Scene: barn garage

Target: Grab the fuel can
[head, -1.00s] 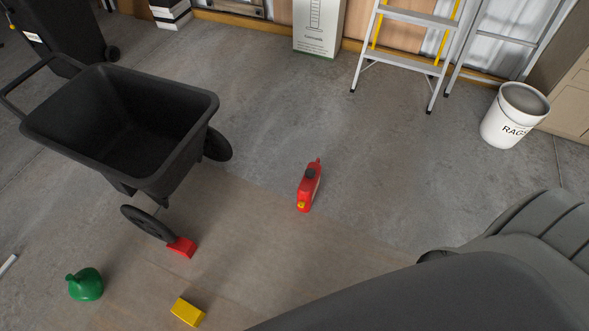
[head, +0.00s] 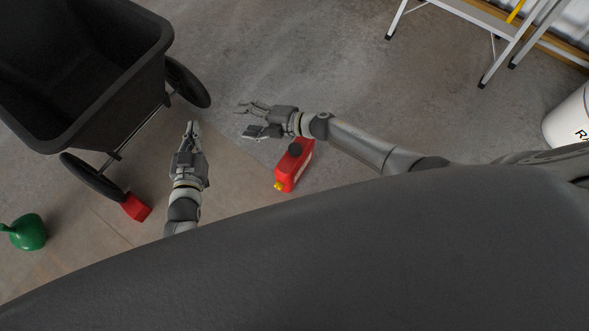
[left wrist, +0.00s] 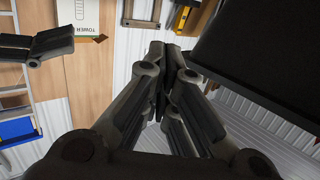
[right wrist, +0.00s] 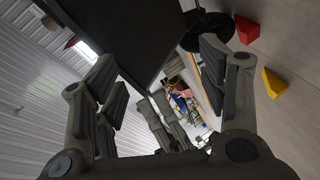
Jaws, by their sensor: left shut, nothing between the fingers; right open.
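The red fuel can (head: 293,168) stands on the floor in the head view, with a dark cap on top and a yellow piece at its lower end. My right forearm passes over its upper end and hides part of it. My right gripper (head: 243,120) is open and empty, up and left of the can. My left gripper (head: 192,128) is shut and empty, left of the can, pointing up the picture. In the left wrist view its fingers (left wrist: 168,65) meet. The right wrist view shows my right fingers (right wrist: 165,85) apart. The can is not seen in either wrist view.
A black wheelbarrow (head: 165,50) stands at upper left. A red block (head: 136,207) lies by its wheel, and a green container (head: 28,232) is at far left. A ladder (head: 490,30) and white bucket (head: 572,118) are at right. Floor above the can is clear.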

